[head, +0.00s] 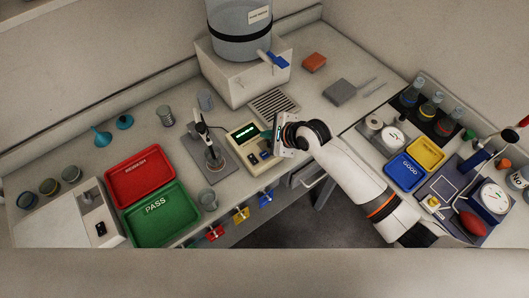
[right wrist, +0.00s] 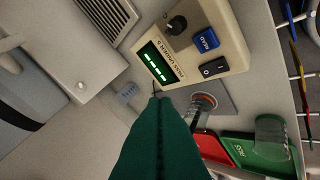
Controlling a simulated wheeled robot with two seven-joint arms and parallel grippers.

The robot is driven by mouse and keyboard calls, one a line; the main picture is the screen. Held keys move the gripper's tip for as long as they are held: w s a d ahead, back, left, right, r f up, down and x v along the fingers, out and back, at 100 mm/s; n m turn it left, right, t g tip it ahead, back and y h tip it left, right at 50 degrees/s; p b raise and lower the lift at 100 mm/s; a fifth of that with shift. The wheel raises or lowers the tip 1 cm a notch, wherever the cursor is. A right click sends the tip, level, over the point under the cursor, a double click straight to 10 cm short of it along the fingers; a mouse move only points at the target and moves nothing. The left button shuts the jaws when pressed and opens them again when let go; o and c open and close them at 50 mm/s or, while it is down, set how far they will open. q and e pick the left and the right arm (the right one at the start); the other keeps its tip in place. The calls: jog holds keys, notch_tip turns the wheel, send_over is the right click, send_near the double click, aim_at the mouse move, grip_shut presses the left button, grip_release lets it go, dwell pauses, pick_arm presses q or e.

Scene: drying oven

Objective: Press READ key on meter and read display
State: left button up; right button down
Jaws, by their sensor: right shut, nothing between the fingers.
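The cream meter (head: 262,144) stands on the bench in the head view, and it also shows in the right wrist view (right wrist: 228,25). Its lit display (right wrist: 155,65) shows a row of short green bars, like dashes, and no legible number. The blue READ key (right wrist: 206,40) is on its face, beside a black rocker switch (right wrist: 213,68) and a dark knob (right wrist: 176,24). My right gripper (head: 268,134) is shut and empty. Its green fingers (right wrist: 155,103) are near the display side of the meter, apart from the READ key. My left gripper is not in view.
A probe stand with a beaker (head: 213,157) is left of the meter. A red tray (head: 140,177) and green PASS tray (head: 163,215) lie farther left. A white box with a tank (head: 240,70) stands behind, with a grille (head: 273,106) in front. Coloured clips line the bench's front edge.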

aim_at(264, 155)
jog(key=shift+f, duration=0.15)
notch_tip(264, 155, down, 4)
jog(key=shift+r, duration=0.1)
notch_tip(264, 155, down, 3)
jog(key=b, duration=0.2)
jog(key=shift+b, duration=0.4)
jog(key=shift+f+b, duration=0.4)
jog(key=shift+f, duration=0.45)
jog(key=shift+f, duration=0.1)
dwell(0.8)
jog(key=shift+f, duration=0.35)
